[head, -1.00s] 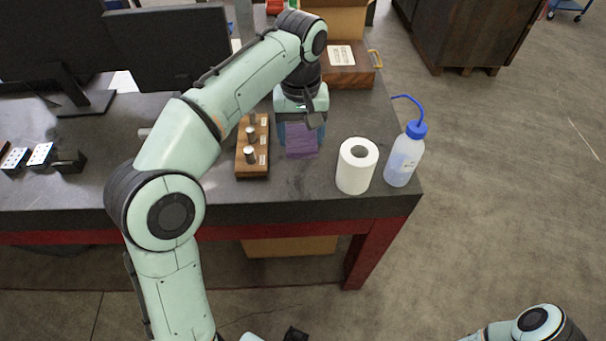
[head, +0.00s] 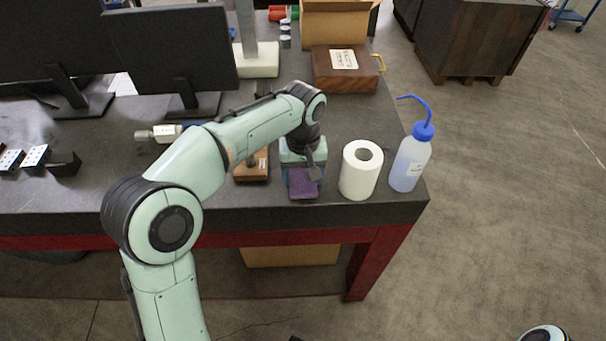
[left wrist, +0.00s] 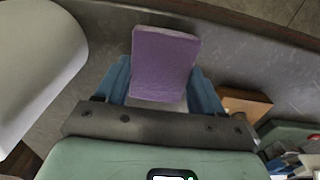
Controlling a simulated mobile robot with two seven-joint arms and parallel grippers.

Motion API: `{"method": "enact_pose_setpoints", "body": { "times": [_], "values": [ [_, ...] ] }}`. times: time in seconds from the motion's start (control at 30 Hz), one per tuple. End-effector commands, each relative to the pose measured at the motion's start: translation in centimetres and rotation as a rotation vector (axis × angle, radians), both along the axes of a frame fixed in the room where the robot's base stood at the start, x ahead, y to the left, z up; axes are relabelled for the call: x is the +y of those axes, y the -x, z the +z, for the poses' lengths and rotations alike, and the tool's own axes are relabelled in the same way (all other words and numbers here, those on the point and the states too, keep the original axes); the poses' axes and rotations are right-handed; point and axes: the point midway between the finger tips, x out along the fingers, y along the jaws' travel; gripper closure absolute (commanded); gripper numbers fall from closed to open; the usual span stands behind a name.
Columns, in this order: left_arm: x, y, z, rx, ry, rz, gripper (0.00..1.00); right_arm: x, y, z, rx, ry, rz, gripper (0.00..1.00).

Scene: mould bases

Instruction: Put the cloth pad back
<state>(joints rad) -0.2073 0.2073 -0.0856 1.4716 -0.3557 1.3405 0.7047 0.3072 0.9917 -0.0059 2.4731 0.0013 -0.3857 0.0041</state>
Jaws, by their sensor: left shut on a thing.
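The cloth pad (head: 303,184) is a flat purple piece near the front edge of the dark bench. My left gripper (head: 302,181) is shut on it, and the pad stands out beyond the blue fingers. In the left wrist view the pad (left wrist: 166,58) sits between the two blue fingers (left wrist: 162,88), tilted up and facing the camera. I cannot tell whether the pad touches the bench top. My right gripper is not in view.
A white paper roll (head: 359,174) stands just right of the gripper, with a wash bottle (head: 409,163) beyond it. A wooden block (head: 251,174) is close on the left, partly behind my arm. A wooden box (head: 345,74) and monitors (head: 170,55) stand farther back.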

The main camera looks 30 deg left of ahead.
Motion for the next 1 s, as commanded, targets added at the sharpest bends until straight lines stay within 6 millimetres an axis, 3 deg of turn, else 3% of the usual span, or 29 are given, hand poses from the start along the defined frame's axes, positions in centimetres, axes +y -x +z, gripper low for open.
{"method": "enact_pose_setpoints", "body": {
  "times": [0.2,0.23,0.3,0.67,0.77,1.0],
  "values": [
    [0.0,0.0,-0.3,0.001,0.001,0.0,0.6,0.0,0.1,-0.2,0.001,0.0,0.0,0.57],
    [0.0,0.0,-0.4,0.0,0.0,0.0,0.29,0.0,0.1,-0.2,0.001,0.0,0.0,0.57],
    [0.0,0.0,-0.3,0.0,0.0,0.0,0.06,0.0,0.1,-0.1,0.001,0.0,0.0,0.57],
    [0.0,0.0,0.1,-0.001,0.0,0.0,0.06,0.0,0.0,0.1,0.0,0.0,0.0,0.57],
    [0.0,-0.1,1.3,-0.004,0.0,0.0,0.06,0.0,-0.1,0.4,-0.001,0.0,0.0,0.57],
    [-0.1,-0.1,6.5,-0.006,0.001,-0.001,0.06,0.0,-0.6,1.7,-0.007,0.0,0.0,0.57]
  ]
}}
